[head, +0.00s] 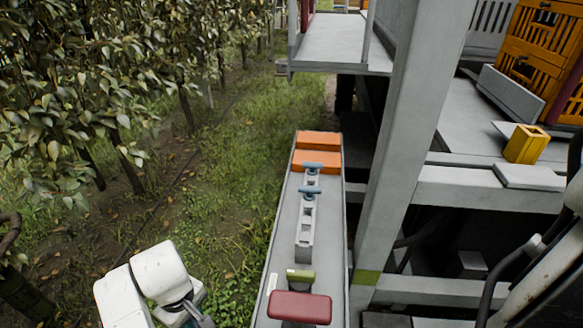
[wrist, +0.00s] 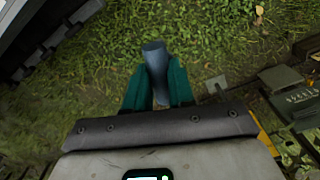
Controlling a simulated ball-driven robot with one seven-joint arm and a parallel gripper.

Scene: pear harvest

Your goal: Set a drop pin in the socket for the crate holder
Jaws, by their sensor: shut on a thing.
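In the wrist view my gripper (wrist: 156,92) has its green fingers shut on a blue-grey pin (wrist: 154,58), whose rounded end sticks out beyond the fingertips over grass. In the head view my white arm enters at the bottom left, and the gripper end is mostly cut off by the frame's lower edge. Two more drop pins with blue cross handles (head: 312,167) (head: 309,191) stand in a grey rack (head: 304,245) on the long shelf. A yellow block with a square opening (head: 525,143), possibly the socket, stands on the platform at the right.
The long grey shelf (head: 336,240) also carries orange blocks (head: 317,160) and a red-padded piece (head: 299,308). A grey post (head: 405,130) rises between shelf and platform. An orange crate (head: 535,45) stands at the upper right. Trees and open grass are on the left.

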